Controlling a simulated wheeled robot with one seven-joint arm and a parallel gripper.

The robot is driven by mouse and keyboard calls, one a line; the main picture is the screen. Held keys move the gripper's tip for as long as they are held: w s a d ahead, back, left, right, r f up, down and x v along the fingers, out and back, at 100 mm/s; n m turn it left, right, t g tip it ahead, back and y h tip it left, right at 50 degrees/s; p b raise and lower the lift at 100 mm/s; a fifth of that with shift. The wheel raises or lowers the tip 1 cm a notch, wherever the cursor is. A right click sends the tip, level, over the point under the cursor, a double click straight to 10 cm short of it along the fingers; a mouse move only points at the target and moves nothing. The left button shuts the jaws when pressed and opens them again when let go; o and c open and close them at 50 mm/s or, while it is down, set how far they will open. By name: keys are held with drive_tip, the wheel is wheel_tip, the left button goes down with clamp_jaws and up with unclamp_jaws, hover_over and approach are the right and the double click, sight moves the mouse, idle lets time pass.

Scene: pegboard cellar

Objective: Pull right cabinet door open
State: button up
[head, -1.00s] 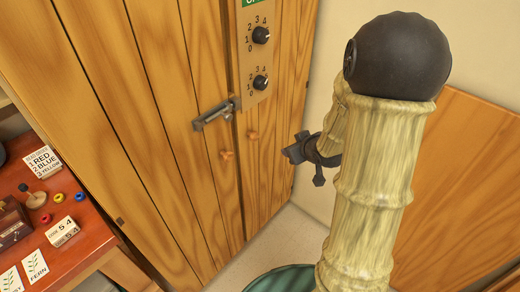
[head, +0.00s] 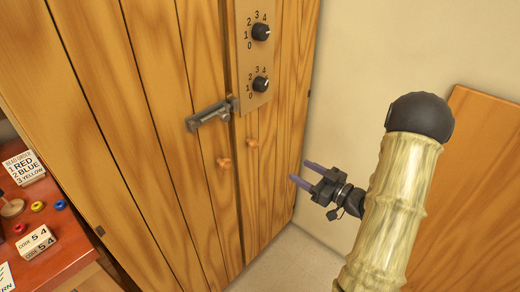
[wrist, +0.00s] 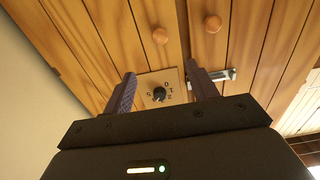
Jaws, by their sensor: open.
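The right cabinet door (head: 274,165) stands shut beside the left door (head: 165,130). Its round wooden knob (head: 252,143) also shows in the wrist view (wrist: 160,35), above and beyond my fingertips. The left door has its own knob (head: 223,163). A grey metal bolt (head: 210,116) is mounted on the left door and reaches the gap between the doors; I cannot tell whether it crosses. A panel with two black dials (head: 260,84) is on the right door. My gripper (head: 301,172) is open and empty, to the right of the right knob and apart from it, fingers towards the cabinet.
A red-brown table (head: 65,258) with label blocks (head: 36,242) and small coloured rings stands at the left. A cream wall (head: 370,60) is close on the right, with a wooden board (head: 485,190) against it. A strip of pale floor (head: 285,262) is bare before the cabinet.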

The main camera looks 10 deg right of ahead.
sight(256, 146)
drive_tip(key=shift+a, duration=0.1)
drive_tip(key=p+x, duration=0.1)
drive_tip(key=x, duration=1.6)
drive_tip(key=shift+w, duration=0.2)
drive_tip(key=shift+c, duration=0.5)
clamp_jaws()
drive_tip(key=shift+s+f, duration=0.1)
drive_tip(key=shift+s, duration=0.05)
